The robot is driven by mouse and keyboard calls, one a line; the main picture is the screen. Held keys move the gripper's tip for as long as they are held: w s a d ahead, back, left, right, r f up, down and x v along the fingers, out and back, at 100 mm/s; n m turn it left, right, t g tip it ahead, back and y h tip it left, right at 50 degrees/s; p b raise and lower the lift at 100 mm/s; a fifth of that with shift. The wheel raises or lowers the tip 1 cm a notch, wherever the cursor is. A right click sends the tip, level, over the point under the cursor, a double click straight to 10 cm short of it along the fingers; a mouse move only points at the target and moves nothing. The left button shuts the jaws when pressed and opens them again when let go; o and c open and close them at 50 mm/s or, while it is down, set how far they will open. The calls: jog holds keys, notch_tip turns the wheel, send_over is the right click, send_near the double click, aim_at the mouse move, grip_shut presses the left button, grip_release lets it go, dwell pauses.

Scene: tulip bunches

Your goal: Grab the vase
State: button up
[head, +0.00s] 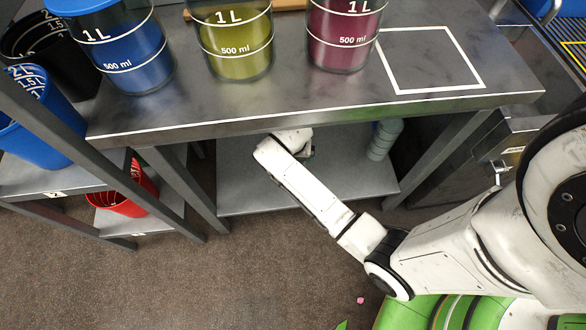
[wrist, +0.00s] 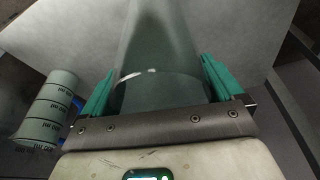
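The vase (wrist: 160,95) is a clear, greyish glass cylinder with a pale line around it. It fills the middle of the wrist view. My gripper (wrist: 159,65) has its green fingers at the far ends of its wide bar, one on each side of the vase. The fingertips are very near the glass, and a thin gap seems to show at the left finger. I see no clear pinch. In the head view my gripper (head: 306,152) reaches under the table top, over the lower shelf. The vase is hidden there behind my arm and the table.
The table top (head: 430,105) overhangs my gripper and carries blue, olive and purple measuring containers. Table legs flank the opening.

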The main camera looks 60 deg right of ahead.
jog(key=c, duration=1.2)
jog(key=shift+o, duration=0.2)
jog(key=shift+r, duration=0.1)
